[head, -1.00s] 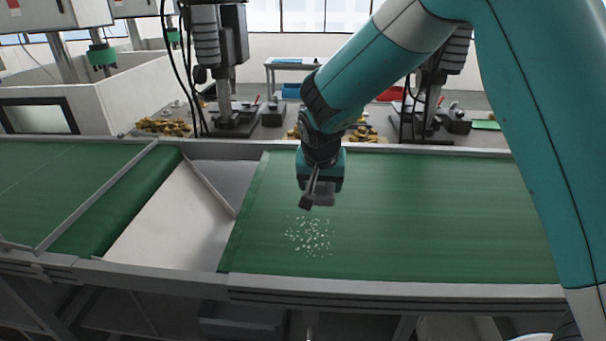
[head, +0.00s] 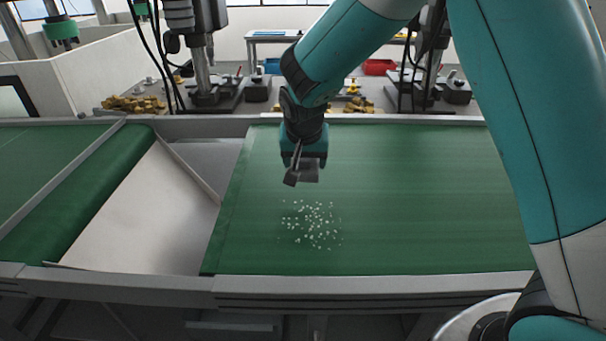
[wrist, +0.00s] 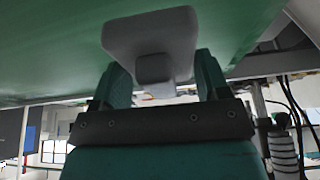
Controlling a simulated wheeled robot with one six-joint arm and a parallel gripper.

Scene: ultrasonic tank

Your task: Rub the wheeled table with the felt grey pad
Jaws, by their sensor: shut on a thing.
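The felt grey pad (head: 309,171) is a small grey block with a knob in my gripper (head: 301,160). In the wrist view the pad (wrist: 150,25) is held by its knob between the two fingers of my gripper (wrist: 163,78). In the head view the pad is above and slightly left of a patch of white specks (head: 313,225) on a green belt-like top (head: 430,200) with grey rails. This top seems to be the table of the task; no wheels show. I cannot tell whether the pad touches the green surface.
A pale sloping panel (head: 150,215) and a gap lie left of the green top, with another green belt (head: 50,165) beyond. Machines with posts (head: 205,60) and heaps of brassy parts (head: 133,104) stand behind the far rail. The green top is clear right of the specks.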

